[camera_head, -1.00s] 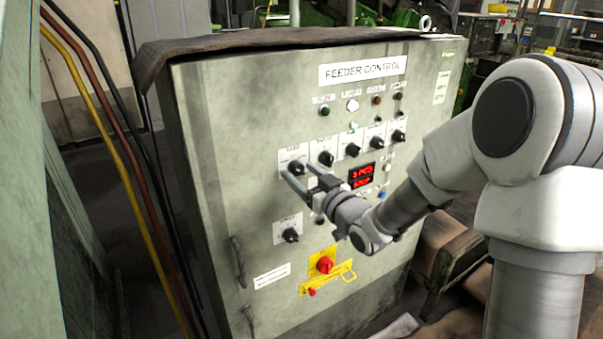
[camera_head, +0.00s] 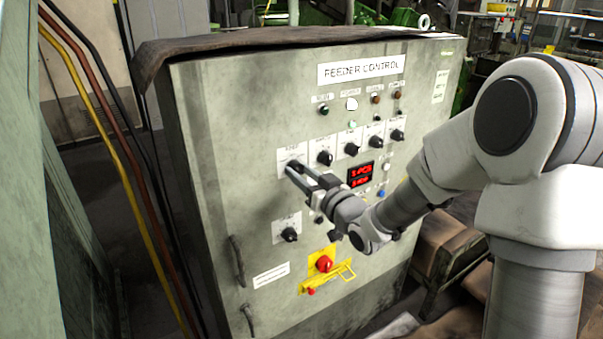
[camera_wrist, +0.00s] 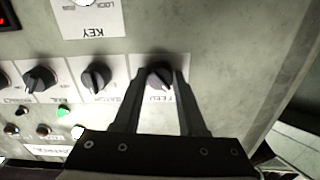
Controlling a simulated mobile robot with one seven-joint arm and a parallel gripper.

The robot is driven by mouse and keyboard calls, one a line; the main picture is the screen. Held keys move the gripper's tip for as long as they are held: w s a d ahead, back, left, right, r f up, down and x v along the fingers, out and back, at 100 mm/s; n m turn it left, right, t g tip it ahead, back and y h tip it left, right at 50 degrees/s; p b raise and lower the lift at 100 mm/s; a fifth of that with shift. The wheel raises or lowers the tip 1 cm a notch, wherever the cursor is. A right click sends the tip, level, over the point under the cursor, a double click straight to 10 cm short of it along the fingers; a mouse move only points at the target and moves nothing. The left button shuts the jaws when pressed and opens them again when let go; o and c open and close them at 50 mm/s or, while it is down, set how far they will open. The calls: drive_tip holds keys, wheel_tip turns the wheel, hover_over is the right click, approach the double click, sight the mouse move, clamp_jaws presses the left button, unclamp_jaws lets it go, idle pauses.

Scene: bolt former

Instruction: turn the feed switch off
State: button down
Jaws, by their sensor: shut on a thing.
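The feeder control cabinet (camera_head: 215,100) is a worn grey-green box with a "FEEDER CONTROL" label. The feed switch (camera_wrist: 159,77) is a black rotary knob on a white plate, leftmost in the knob row in the head view. My gripper (camera_head: 292,168) reaches it from the lower right. In the wrist view my gripper (camera_wrist: 160,85) has one finger on each side of the knob, shut on it. The plate lettering appears upside down there, reading FEED. In the head view the fingers partly hide the knob, and its exact pointer setting is hard to read.
More black knobs (camera_head: 325,157) stand right of the feed switch. Hoses (camera_head: 110,150) hang left of the cabinet.

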drive_tip(key=m, duration=0.4)
drive_tip(key=shift+r+p, duration=0.1)
drive_tip(key=shift+p, duration=0.3)
drive_tip(key=shift+m+p, duration=0.5)
drive_tip(key=shift+m, duration=1.1)
drive_tip(key=shift+a, duration=0.1)
drive_tip(key=shift+c, duration=2.3)
unclamp_jaws()
drive_tip(key=shift+s, duration=0.1)
